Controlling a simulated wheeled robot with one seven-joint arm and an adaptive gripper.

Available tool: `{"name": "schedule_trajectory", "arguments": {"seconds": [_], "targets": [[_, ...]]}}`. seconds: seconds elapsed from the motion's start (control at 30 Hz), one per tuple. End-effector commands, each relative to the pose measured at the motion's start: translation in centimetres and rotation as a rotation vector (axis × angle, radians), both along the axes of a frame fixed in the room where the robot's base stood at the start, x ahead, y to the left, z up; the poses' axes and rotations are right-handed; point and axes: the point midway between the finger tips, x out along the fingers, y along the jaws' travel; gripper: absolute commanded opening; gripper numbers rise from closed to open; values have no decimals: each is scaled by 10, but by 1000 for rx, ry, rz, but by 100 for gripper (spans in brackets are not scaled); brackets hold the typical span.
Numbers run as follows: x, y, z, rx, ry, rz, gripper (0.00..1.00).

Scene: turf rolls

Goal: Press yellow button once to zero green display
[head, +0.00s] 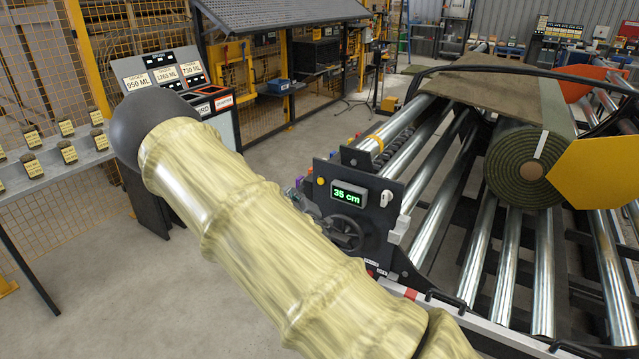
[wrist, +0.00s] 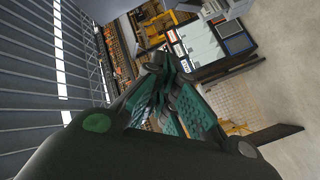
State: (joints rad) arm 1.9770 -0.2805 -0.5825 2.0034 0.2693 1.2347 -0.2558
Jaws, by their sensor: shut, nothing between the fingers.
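The green display (head: 347,195) reads "35 cm" on a dark control panel (head: 376,220) at the front left of the roller machine. The small round yellow button (head: 321,181) is on the same panel, just up and left of the display. My gripper (head: 303,198) shows only in part in the head view, past my arm's edge, a little left of and below the button. I cannot tell whether it touches the panel. In the wrist view my gripper (wrist: 163,72) has its teal-padded fingers closed together with nothing between them. Button and display cannot be made out there.
A handwheel (head: 345,233) sits below the display, and a light grey lever (head: 399,228) sticks out at the panel's right. A turf roll (head: 520,170) lies on the metal rollers. A kiosk with labels (head: 165,72) stands behind my arm. Bare floor lies left of the machine.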

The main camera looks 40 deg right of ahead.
Motion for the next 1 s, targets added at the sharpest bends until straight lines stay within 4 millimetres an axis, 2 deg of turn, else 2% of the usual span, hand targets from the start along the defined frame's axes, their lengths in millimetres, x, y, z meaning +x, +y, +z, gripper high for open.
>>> {"name": "schedule_trajectory", "arguments": {"seconds": [0.6,1.0], "targets": [[25,-61,-1,1,-1,-1,0],[31,-75,0,1,1,0,0]]}}
